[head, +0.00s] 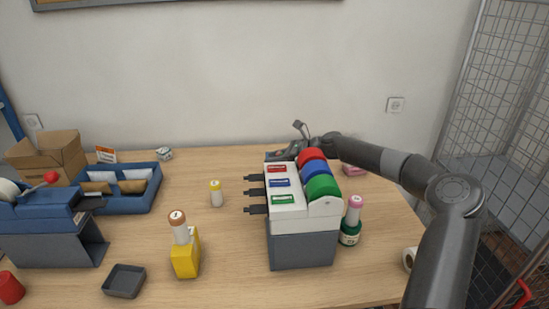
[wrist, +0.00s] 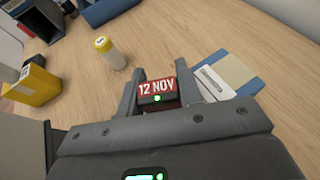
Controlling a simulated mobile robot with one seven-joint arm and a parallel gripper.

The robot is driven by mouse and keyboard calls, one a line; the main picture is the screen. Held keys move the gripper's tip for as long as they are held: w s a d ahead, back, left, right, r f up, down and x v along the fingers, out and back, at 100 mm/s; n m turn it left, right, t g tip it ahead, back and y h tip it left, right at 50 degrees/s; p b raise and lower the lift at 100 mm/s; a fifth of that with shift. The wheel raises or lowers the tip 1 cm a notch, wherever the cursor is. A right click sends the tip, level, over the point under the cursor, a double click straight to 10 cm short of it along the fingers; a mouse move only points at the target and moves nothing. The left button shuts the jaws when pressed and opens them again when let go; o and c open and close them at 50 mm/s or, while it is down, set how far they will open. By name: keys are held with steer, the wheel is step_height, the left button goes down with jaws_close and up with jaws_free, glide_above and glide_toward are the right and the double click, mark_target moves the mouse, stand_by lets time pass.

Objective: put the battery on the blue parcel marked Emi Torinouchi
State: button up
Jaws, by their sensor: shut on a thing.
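In the head view my gripper (head: 284,153) is low behind the label machine, and the block cannot be made out there. A flat blue parcel (wrist: 248,78) with a white label and a tan patch lies on the table, just beyond the right finger in the wrist view. Its writing is too small to read.
The label machine (head: 302,240) with red, blue and green rolls stands in front of my gripper. A yellow-capped bottle (head: 216,193) stands left of it, near a yellow box (head: 186,262). A blue organizer (head: 137,203) is farther left.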

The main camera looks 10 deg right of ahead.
steer(key=o, duration=1)
steer(key=shift+s+d+r, duration=0.1)
steer(key=shift+d+r, duration=0.1)
steer(key=shift+d, duration=0.1)
steer(key=v, duration=1.1)
steer(key=shift+r, duration=0.2)
steer(key=shift+d, duration=0.15)
